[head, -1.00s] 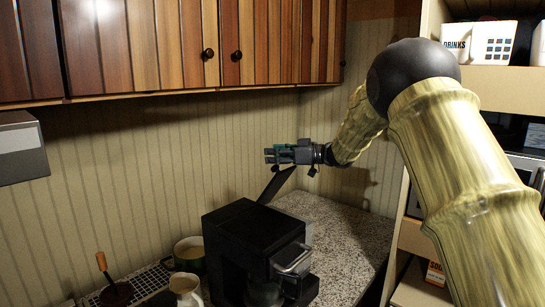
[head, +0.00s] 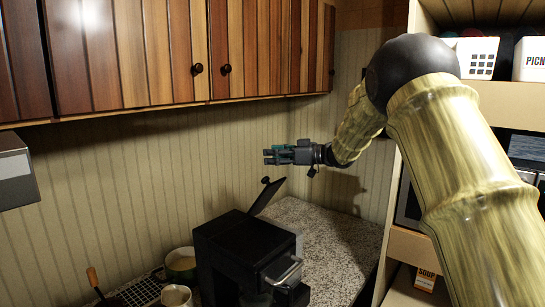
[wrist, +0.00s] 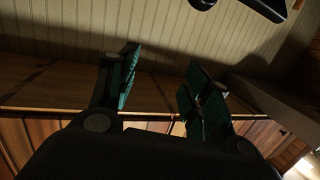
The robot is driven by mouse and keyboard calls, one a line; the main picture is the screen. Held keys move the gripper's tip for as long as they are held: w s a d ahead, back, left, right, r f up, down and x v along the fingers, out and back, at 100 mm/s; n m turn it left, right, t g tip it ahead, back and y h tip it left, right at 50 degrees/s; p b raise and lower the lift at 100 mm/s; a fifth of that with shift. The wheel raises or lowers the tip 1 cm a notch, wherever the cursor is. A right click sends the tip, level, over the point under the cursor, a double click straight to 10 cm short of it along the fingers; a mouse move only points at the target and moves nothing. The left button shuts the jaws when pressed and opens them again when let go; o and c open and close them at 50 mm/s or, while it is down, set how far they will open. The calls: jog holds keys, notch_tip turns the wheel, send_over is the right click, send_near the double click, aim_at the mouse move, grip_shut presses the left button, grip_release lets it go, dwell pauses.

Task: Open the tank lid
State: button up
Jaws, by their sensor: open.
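A black coffee machine (head: 228,240) stands on the counter. Its dark tank lid (head: 268,196) is tilted up at the back of the machine, with a small knob near its upper left edge. My gripper (head: 268,155) is open and empty, pointing left above the raised lid, with a gap between them in the head view. In the wrist view, my gripper (wrist: 162,68) has its two fingers spread with nothing between them. A dark panel with a knob, probably the lid (wrist: 262,6), shows at the top right there, apart from the fingers. The inside of the tank is hidden.
Wooden cabinets (head: 160,50) hang above and left of my gripper. A pot (head: 181,265) and a light pitcher (head: 176,296) stand left of the machine. The speckled counter (head: 325,240) is clear to its right. Shelves (head: 415,243) stand at the right.

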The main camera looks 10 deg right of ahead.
jog(key=shift+s+d+r+p, duration=0.2)
jog(key=shift+d+r+p, duration=0.25)
jog(key=shift+r, duration=0.2)
jog(key=shift+s+d+r+p, duration=0.2)
jog(key=shift+d+r+p, duration=0.25)
jog(key=shift+r, duration=0.15)
jog(key=v, duration=1.2)
jog(key=shift+f, duration=0.1)
